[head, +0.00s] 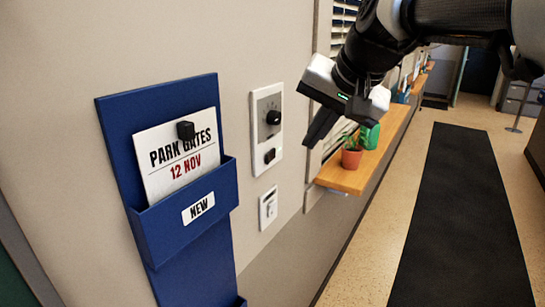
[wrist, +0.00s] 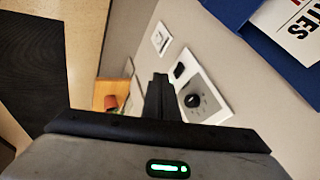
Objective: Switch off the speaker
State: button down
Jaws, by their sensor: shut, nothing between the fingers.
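A white wall panel (head: 257,105) with a grey face, which I take to be the speaker's control, is mounted on the wall left of my gripper. It carries a round black knob (head: 273,117) and, below that, a small black switch (head: 269,156). In the wrist view the knob (wrist: 192,101) and the switch (wrist: 179,70) lie just right of the fingers. My gripper (head: 318,130) is shut and empty, pointing down toward the wall, apart from the panel as far as I can tell. The switch's position is too small to read.
A smaller white plate (head: 263,213) is below the panel. A blue wall holder (head: 118,128) with a PARK GATES card (head: 165,140) hangs at left. A wooden shelf (head: 342,179) with a potted plant (head: 351,159) juts out at right. The floor beyond has a dark mat (head: 455,220).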

aim_at(271, 156)
jog(key=shift+w+r, duration=0.1)
jog(key=shift+w, duration=0.55)
jog(key=w+a+f, duration=0.6)
jog(key=w+f, duration=0.1)
jog(key=f, duration=0.1)
jog(key=shift+b, duration=0.35)
jog(key=shift+w, duration=0.15)
